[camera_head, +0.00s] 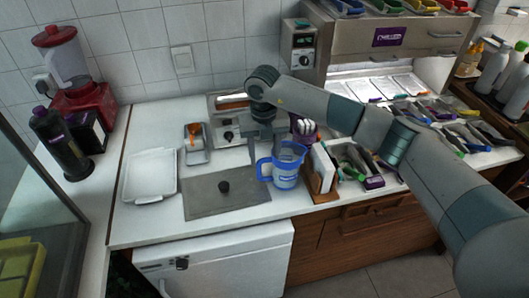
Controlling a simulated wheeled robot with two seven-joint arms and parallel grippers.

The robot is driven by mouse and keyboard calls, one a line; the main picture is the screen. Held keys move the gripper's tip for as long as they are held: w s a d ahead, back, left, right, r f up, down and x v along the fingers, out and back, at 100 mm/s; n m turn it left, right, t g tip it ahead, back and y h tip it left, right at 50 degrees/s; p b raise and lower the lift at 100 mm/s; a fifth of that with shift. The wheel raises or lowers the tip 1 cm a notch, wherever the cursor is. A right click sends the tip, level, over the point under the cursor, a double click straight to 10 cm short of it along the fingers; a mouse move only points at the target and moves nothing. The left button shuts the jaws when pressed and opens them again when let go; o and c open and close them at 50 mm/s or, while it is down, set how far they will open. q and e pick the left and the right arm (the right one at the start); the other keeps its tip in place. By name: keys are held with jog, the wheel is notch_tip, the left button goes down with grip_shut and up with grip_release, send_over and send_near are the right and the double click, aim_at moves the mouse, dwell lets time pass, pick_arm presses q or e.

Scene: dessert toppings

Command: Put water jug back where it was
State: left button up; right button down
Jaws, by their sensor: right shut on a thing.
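The water jug (287,168) is a clear blue-tinted pitcher with a blue handle on its left side. It is upright over the white counter, just right of the grey mat. I cannot tell whether its base touches the counter. My right gripper (267,148) reaches in from the right and points down at the jug's upper left side. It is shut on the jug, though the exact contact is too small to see. My left gripper is not in view.
A grey mat (205,197) with a black knob lies left of the jug. A wooden-sided holder (320,177) stands close on its right, with bags and tools beyond. A white tray (150,176) lies at left. A red blender (78,92) stands at back left.

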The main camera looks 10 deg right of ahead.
jog(key=shift+f, duration=0.15)
jog(key=c, duration=0.9)
grip_release()
jog(key=shift+c, duration=0.2)
jog(key=shift+r, duration=0.2)
jog(key=shift+r+b, duration=0.3)
jog(key=shift+b, duration=0.1)
notch_tip(320, 180, up, 11)
jog(key=b, duration=0.4)
jog(key=shift+r, duration=0.15)
jog(key=shift+a, duration=0.1)
